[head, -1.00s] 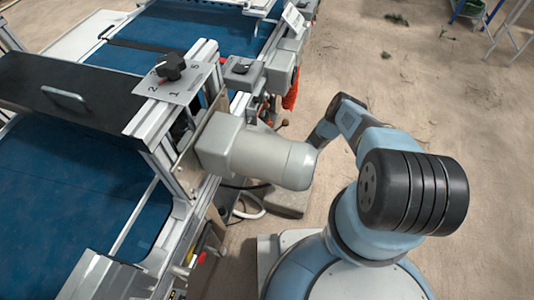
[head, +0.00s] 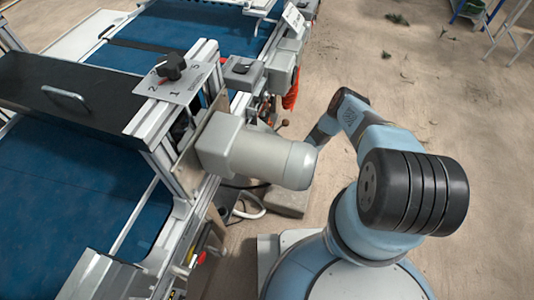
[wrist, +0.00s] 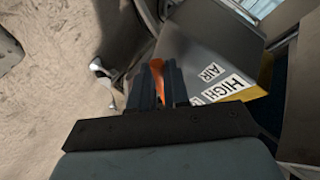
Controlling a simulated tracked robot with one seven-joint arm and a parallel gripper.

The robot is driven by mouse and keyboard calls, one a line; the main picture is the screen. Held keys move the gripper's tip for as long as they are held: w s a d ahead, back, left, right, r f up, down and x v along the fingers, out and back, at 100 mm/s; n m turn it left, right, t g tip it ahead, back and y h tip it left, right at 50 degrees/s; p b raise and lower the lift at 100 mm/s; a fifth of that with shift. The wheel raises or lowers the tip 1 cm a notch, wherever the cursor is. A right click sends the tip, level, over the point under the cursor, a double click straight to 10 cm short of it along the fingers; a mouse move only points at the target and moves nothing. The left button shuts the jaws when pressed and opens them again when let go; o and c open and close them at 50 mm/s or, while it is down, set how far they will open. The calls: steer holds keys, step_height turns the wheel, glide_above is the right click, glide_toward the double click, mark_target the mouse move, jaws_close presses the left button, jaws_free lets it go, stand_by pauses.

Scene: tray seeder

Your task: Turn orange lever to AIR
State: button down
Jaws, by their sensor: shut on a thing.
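In the wrist view the orange lever (wrist: 158,80) shows as a narrow orange strip between the fingers of my gripper (wrist: 164,84), which is shut on it. The lever's pivot is hidden behind the fingers. Just right of the fingers is a label plate with the words AIR (wrist: 211,72) and HIGH (wrist: 236,83) on white labels, on a grey housing with a yellow edge. A further white label is partly hidden by my gripper. In the head view my gripper and the lever are hidden behind the machine's grey motor (head: 262,160).
The machine's blue belts (head: 70,180) lie at the left in the head view. A black knob (head: 171,66) stands on a numbered plate. A red cloth-like thing (head: 291,93) hangs at the machine's side. A silver fitting (wrist: 104,75) is left of my gripper.

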steer(key=shift+s+r+m+g, duration=0.1)
steer(key=shift+r+m+g, duration=0.5)
steer(key=shift+m+g, duration=0.25)
steer(key=c, duration=1.4)
jaws_free()
steer(key=v, duration=1.3)
steer(key=shift+s+d+r, duration=0.2)
steer(key=shift+s+d, duration=0.05)
steer(key=shift+o, duration=0.3)
